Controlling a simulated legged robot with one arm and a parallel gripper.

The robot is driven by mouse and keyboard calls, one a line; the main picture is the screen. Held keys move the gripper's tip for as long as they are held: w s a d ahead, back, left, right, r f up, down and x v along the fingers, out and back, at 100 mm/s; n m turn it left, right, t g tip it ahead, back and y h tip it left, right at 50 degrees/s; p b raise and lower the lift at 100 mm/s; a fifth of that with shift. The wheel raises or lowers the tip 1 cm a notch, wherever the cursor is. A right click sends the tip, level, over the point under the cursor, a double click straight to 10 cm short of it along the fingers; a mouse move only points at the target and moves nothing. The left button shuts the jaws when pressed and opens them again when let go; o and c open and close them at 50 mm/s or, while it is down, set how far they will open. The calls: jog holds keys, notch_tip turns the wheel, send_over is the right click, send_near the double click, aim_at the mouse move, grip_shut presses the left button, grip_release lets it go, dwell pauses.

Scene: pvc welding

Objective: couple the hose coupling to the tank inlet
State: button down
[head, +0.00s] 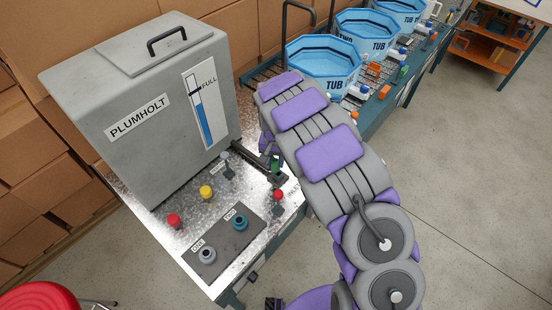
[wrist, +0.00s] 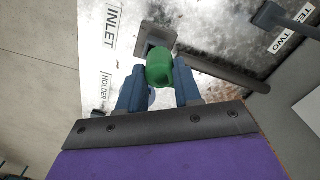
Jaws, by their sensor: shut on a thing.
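The green hose coupling (wrist: 159,72) is between the blue fingers of my gripper (wrist: 160,88), which is shut on it. In the wrist view its far end overlaps a grey square fitting (wrist: 143,44) beside the INLET label (wrist: 115,25). I cannot tell whether the coupling touches or is seated in that fitting. The tank (head: 130,110) is a grey box marked PLUMHOLT, with a blue level gauge. In the head view the green coupling (head: 276,163) shows small beside my arm, near the tank's lower right corner; my arm hides most of the gripper.
A dark bar (wrist: 225,70) runs right from the square fitting. A HOLDER label (wrist: 104,92) lies nearby. The metal bench top (head: 185,240) carries red and yellow knobs and a plate with ports ONE and TWO. Blue tubs (head: 320,62) stand at the back right; open floor lies right.

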jog(key=shift+d+f, duration=0.3)
jog(key=shift+f, duration=0.2)
jog(key=shift+r, duration=0.1)
jog(key=shift+a+r+p, duration=0.25)
jog(key=shift+r+p, duration=0.1)
jog(key=shift+r, duration=0.05)
jog(key=shift+d+p, duration=0.45)
dwell(1.7)
jog(key=shift+f, duration=1.2)
jog(key=c, duration=0.7)
grip_release()
